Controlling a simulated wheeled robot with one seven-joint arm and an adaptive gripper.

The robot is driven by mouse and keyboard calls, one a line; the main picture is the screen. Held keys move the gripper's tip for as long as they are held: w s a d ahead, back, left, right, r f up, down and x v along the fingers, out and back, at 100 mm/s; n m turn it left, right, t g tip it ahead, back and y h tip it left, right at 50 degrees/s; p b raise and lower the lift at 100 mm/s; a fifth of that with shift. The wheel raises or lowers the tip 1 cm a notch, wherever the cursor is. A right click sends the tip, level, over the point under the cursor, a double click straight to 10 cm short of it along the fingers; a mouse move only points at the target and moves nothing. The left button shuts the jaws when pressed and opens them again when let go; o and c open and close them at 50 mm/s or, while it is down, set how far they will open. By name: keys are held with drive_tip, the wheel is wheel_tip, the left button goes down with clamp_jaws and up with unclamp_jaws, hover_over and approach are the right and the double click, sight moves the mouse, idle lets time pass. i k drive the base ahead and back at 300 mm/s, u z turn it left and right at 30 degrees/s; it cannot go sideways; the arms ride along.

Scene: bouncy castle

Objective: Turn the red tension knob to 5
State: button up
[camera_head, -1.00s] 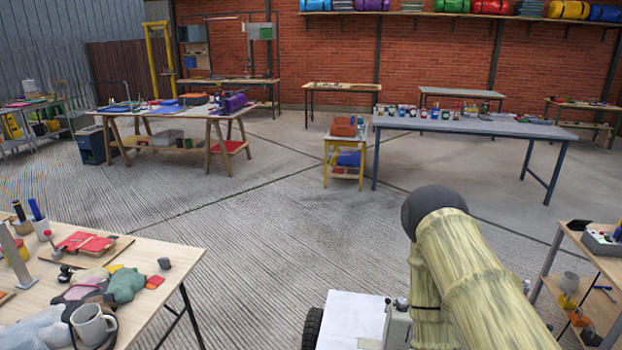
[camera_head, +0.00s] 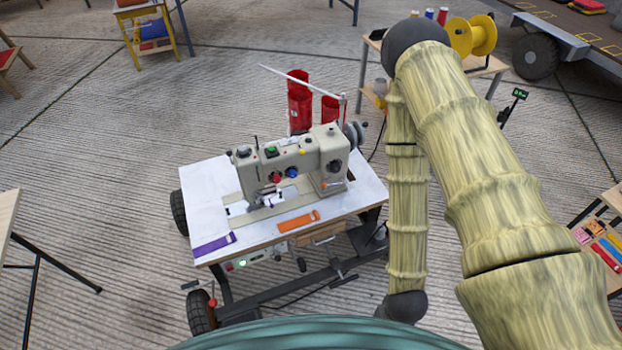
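The red tension knob (camera_head: 275,177) is a small red round knob on the front of a beige sewing machine (camera_head: 315,155). A blue knob (camera_head: 292,172) sits just to its right. The machine stands on a white-topped wheeled table (camera_head: 205,187). Any scale or number on the red knob is too small to read. My arm, in a pale streaked cover, comes in from the right and bends beside the table. My gripper is not visible in the head view, so its opening is not shown.
Red thread cones (camera_head: 299,103) stand behind the machine, with a thin white rod above. An orange strip (camera_head: 298,221) and a purple strip (camera_head: 214,244) lie on the table's front. A yellow spool (camera_head: 471,37) is on a table behind my arm.

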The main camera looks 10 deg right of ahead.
sight(276, 178)
drive_tip(key=k, duration=1.3)
drive_tip(key=u, duration=0.45)
drive_tip(key=i, duration=0.9)
drive_tip(key=u, duration=0.5)
